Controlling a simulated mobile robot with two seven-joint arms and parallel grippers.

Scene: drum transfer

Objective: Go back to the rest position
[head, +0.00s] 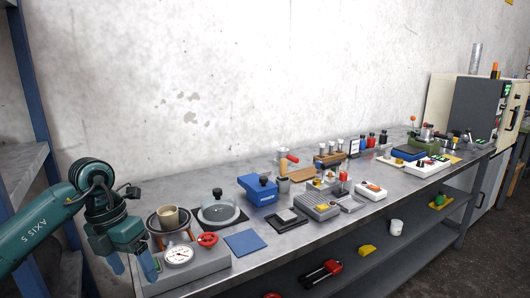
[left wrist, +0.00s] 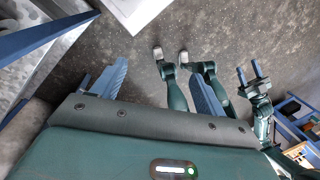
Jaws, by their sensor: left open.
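My left gripper (head: 133,265) is at the lower left in the head view, fingers pointing down, beside the left end of the bench (head: 255,265). It is open and empty.
A grey unit with a dial gauge (head: 179,254) and red knob (head: 207,239) stands close to my left gripper. A beige cup (head: 168,216), glass-lidded dish (head: 218,212) and blue box (head: 260,190) are nearby. A blue-post shelf (head: 32,165) rises at far left.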

